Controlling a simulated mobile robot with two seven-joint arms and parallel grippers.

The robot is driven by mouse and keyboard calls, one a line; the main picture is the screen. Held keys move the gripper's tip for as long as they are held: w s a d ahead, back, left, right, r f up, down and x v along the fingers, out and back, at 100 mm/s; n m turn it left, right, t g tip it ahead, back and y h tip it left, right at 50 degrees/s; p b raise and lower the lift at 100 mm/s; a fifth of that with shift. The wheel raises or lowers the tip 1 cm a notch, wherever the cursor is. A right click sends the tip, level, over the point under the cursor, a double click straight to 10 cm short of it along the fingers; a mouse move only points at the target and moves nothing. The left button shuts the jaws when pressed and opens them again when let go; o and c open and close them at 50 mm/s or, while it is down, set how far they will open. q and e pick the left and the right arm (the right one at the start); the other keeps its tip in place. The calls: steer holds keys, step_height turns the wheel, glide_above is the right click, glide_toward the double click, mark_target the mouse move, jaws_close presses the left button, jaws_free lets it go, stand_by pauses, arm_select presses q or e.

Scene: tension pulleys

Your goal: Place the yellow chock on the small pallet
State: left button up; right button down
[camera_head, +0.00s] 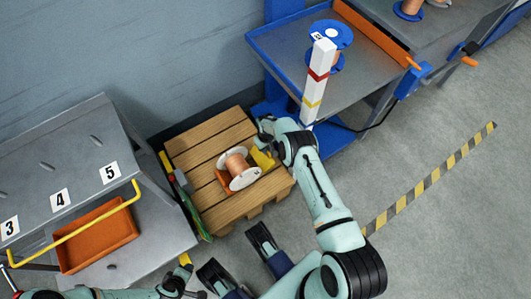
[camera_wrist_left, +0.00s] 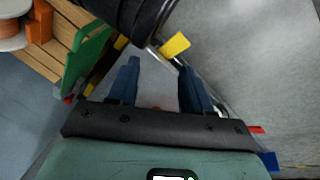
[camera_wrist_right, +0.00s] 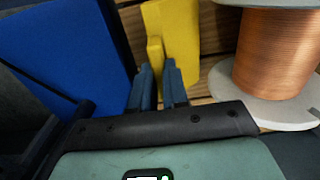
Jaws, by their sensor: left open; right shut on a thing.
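The yellow chock (camera_head: 263,159) is at the right side of the copper spool, over the small wooden pallet (camera_head: 220,132). My right gripper (camera_wrist_right: 160,88) is shut on the chock's narrow upright part; the chock (camera_wrist_right: 172,38) shows beyond the fingertips. Whether its underside touches the boards is hidden. My left gripper (camera_wrist_left: 158,88) is open and empty, off the pallet's near side.
An orange chock (camera_wrist_left: 40,22) is beside the spool's other side. A green panel (camera_wrist_left: 87,58) stands along the pallet's edge. A grey rack with an orange bin (camera_head: 97,236) is at left. A blue-edged bench (camera_head: 335,75) and a striped post (camera_head: 316,80) are behind my right arm.

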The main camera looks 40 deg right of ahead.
mark_target(262, 155)
step_height(262, 155, down, 4)
steer(key=shift+r+b, duration=0.1)
steer(key=shift+b, duration=0.55)
arm_select(q)
steer(key=s+f, duration=0.1)
steer(key=s+f+g, duration=0.1)
steer(key=shift+s+a+f, duration=0.25)
steer(key=shift+s+f, duration=0.05)
steer(key=shift+f, duration=0.05)
arm_select(e)
steer(key=c, duration=1.1)
jaws_free()
arm_select(q)
steer(key=shift+s+f, duration=0.15)
steer(key=shift+s, duration=0.05)
